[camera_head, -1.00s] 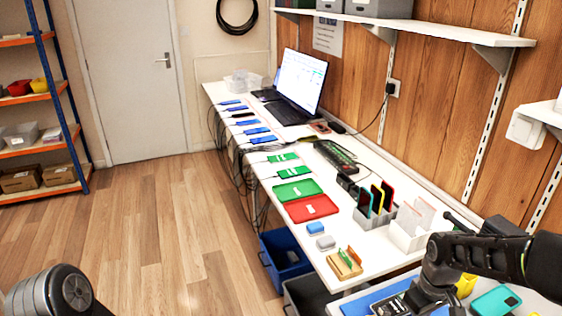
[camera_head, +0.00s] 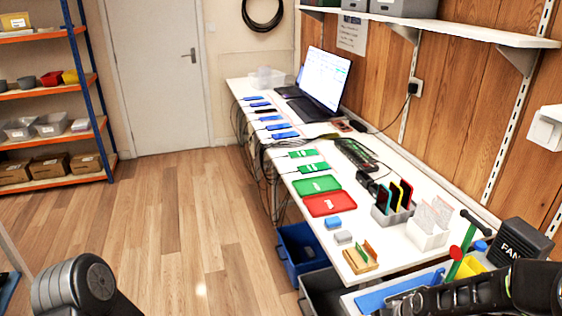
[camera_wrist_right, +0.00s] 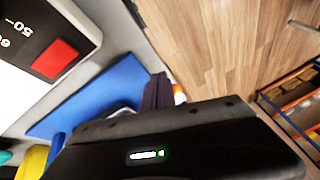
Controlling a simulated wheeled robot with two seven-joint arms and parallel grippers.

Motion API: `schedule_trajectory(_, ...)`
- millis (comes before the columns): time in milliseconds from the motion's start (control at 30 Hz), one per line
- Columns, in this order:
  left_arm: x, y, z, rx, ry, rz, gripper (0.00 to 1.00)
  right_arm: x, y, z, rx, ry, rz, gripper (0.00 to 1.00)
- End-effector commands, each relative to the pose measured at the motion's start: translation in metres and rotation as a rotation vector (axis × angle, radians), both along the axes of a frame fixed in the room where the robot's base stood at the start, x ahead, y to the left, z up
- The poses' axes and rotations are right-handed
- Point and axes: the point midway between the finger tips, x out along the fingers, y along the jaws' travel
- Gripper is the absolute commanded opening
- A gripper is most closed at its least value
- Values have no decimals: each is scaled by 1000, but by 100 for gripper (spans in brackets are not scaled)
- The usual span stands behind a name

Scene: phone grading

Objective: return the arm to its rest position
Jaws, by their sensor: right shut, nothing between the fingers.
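My right arm (camera_head: 500,290) comes in from the lower right, low over the near end of the bench. Its black gripper (camera_head: 402,303) is partly cut off by the bottom edge, near a blue mat (camera_head: 375,299). In the right wrist view the black gripper body fills the lower part, with dark fingers (camera_wrist_right: 158,92) close together and empty. The blue mat (camera_wrist_right: 90,95) and the wood floor show beyond. Of my left arm only a grey rounded link (camera_head: 75,287) shows at the lower left; its gripper is out of view.
The white bench (camera_head: 352,215) bears a laptop (camera_head: 322,80), several phones, a green tray (camera_head: 317,185), a red tray (camera_head: 330,204) and a phone rack (camera_head: 390,212). A black fan box (camera_head: 522,240) stands near my right arm. Bins (camera_head: 300,248) sit below. The floor at left is clear.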

Motion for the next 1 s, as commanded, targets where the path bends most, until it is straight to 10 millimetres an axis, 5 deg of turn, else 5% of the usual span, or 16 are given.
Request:
schedule_trajectory(133,0,0,0,0,0,0,42,-41,73,-66,121,42,-87,0)
schedule_trajectory(233,0,0,0,0,0,0,42,-92,118,-107,170,114,-134,0)
schedule_trajectory(400,0,0,0,0,0,0,42,-174,161,-144,188,264,-113,0)
schedule_trajectory(500,0,0,0,0,0,0,42,-204,175,-153,189,326,-77,0)
schedule_trajectory(1000,0,0,0,0,0,0,42,-215,183,-157,188,350,-47,0)
